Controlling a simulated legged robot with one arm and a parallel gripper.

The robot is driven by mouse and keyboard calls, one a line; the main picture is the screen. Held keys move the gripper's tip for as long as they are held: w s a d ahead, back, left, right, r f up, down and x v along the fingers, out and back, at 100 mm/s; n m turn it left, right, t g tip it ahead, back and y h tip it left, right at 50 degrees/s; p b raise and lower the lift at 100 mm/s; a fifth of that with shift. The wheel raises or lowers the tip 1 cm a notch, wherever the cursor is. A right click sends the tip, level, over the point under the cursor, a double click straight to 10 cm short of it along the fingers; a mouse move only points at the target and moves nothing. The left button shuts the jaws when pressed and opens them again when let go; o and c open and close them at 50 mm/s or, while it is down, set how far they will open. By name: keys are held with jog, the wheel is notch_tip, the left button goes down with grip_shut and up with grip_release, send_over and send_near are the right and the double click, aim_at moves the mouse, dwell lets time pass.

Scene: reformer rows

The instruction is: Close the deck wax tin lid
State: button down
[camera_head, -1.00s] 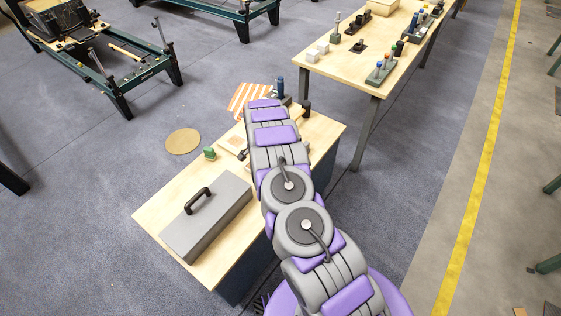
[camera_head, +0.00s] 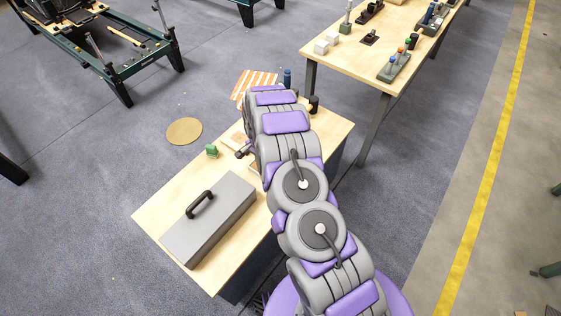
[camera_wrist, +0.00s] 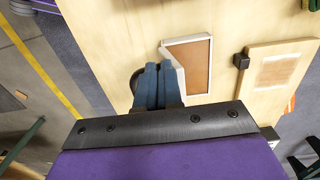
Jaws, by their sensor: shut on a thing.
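The deck wax tin (camera_wrist: 207,41) shows in the wrist view as a pale rectangular frame around a flat brown surface. It lies on the wooden bench just right of my fingers. A pale, narrow piece, which looks like its raised lid (camera_wrist: 172,58), stands along the tin's left side, against my fingers. My gripper (camera_wrist: 154,75) has its blue-grey fingers close together at that piece, shut on what appears to be the lid; the fingers hide most of the contact. In the head view my arm covers the gripper and most of the tin.
A grey box (camera_head: 210,222) with a black handle fills the near end of the bench (camera_head: 165,213). A small green block (camera_head: 211,151) is near the left edge. In the wrist view a black knob (camera_wrist: 241,61) and a board with a pale patch (camera_wrist: 278,72) are right of the tin.

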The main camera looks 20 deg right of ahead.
jog(key=shift+w+d+r, duration=0.2)
jog(key=shift+w+r, duration=0.1)
jog(key=shift+w, duration=0.05)
jog(key=r+p, duration=0.1)
jog(key=r, duration=0.1)
jog(key=r+p, duration=0.1)
jog(key=r, duration=0.1)
jog(key=w+r+p, duration=0.1)
jog(key=r, duration=0.1)
jog(key=shift+a+r, duration=0.15)
jog(key=shift+a, duration=0.25)
jog(key=shift+d, duration=0.15)
jog(key=s+a+r+n, duration=0.1)
jog(key=s+r+n, duration=0.2)
jog(key=s+r, duration=0.75)
jog(key=s+a+r+n, duration=0.1)
jog(key=s+r+n, duration=0.35)
jog(key=r, duration=1.05)
jog(key=s+d+r+n, duration=0.1)
jog(key=s+r, duration=0.1)
jog(key=s, duration=0.8)
jog(key=s+d+r+n+g, duration=0.1)
jog(key=s+r, duration=0.2)
jog(key=s, duration=0.8)
jog(key=s+d+r+n, duration=0.1)
jog(key=s+r, duration=0.2)
jog(key=s, duration=0.7)
jog(key=shift+s+d+r, duration=0.15)
jog(key=shift+d+r, duration=0.05)
